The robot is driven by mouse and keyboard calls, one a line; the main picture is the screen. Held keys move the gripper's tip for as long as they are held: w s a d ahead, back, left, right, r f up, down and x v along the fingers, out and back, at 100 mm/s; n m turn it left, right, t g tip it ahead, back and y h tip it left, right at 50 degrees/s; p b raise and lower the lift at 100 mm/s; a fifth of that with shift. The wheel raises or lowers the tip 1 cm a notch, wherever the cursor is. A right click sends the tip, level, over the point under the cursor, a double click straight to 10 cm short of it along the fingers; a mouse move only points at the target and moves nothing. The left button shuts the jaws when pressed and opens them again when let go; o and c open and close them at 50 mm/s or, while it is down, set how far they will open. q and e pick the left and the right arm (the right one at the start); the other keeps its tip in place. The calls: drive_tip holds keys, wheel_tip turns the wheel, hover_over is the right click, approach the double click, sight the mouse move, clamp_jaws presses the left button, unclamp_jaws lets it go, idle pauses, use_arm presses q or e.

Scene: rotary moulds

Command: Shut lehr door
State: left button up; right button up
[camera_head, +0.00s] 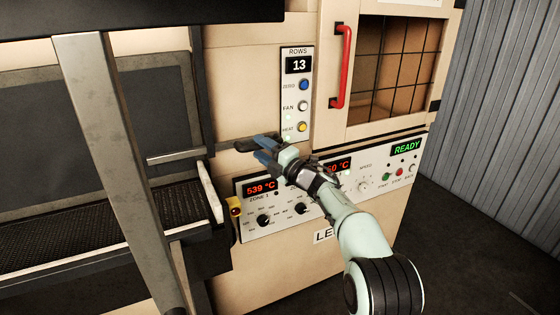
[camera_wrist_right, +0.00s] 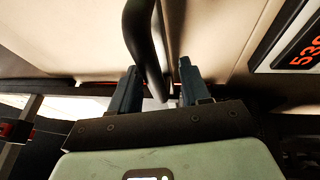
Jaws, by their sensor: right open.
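The lehr is the cream machine with a control panel (camera_head: 275,205). My right gripper (camera_head: 262,148) is in front of its face, above the zone displays, next to a grey horizontal bar (camera_head: 175,158) that runs in from the left. In the right wrist view my right gripper (camera_wrist_right: 155,90) is open, and a dark curved handle (camera_wrist_right: 145,45) comes down between its two blue fingers. I cannot tell whether the fingers touch it. A windowed door (camera_head: 395,60) with a red handle (camera_head: 341,65) is at upper right and looks flush with the machine. My left gripper is out of view.
A mesh conveyor (camera_head: 70,235) and a grey slanted post (camera_head: 105,140) fill the left side. A yellow box with a red button (camera_head: 235,207) sits beside the panel. A narrow panel with "13" (camera_head: 298,65) stands above my gripper. The floor at right is clear.

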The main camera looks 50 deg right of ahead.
drive_tip(key=s+a+f, duration=0.1)
drive_tip(key=s+f, duration=0.1)
drive_tip(key=s, duration=1)
drive_tip(key=shift+a, duration=0.15)
